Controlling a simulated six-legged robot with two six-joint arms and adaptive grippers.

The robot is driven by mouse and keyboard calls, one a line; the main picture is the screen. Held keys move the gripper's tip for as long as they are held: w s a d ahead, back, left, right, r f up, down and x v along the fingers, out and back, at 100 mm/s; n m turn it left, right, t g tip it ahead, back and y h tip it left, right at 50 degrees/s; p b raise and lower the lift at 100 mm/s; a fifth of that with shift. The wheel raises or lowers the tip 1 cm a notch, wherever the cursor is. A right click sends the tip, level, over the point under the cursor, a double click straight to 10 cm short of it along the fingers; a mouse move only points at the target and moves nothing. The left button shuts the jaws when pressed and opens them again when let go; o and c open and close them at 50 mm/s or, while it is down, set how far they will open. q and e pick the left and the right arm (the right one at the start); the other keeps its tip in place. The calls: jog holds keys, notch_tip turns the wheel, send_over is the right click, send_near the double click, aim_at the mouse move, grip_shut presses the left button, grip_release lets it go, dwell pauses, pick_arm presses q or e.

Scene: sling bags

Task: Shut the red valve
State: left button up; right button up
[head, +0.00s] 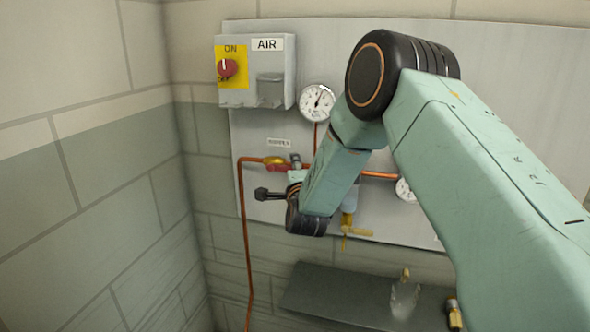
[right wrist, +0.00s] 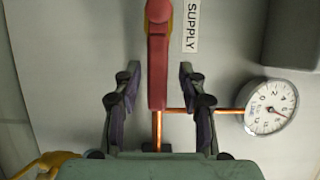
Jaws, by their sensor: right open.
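The red valve (head: 279,168) sits on the copper pipe at the left of the grey wall panel. Its body is yellow and its red handle lies along the pipe. In the right wrist view the red handle (right wrist: 157,60) runs up the middle, between the two fingers, with a gap on each side. My right gripper (head: 268,193) is just in front of and below the valve in the head view; part of it is hidden by my wrist. In the right wrist view the gripper (right wrist: 159,72) is open and holds nothing. My left gripper is not in view.
A SUPPLY label (right wrist: 191,25) is beside the handle. A pressure gauge (head: 318,102) is above the pipe. The AIR box (head: 255,70) with a red knob is at upper left. A yellow tap (head: 348,230) hangs below the pipe, above a dark shelf (head: 330,290). A block wall closes the left.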

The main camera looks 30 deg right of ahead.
jog(key=shift+w+f, duration=0.2)
jog(key=shift+c, duration=1.1)
jog(key=shift+s+d, duration=0.1)
jog(key=shift+s, duration=0.05)
jog(key=c, duration=0.4)
jog(key=shift+r, duration=0.1)
grip_shut()
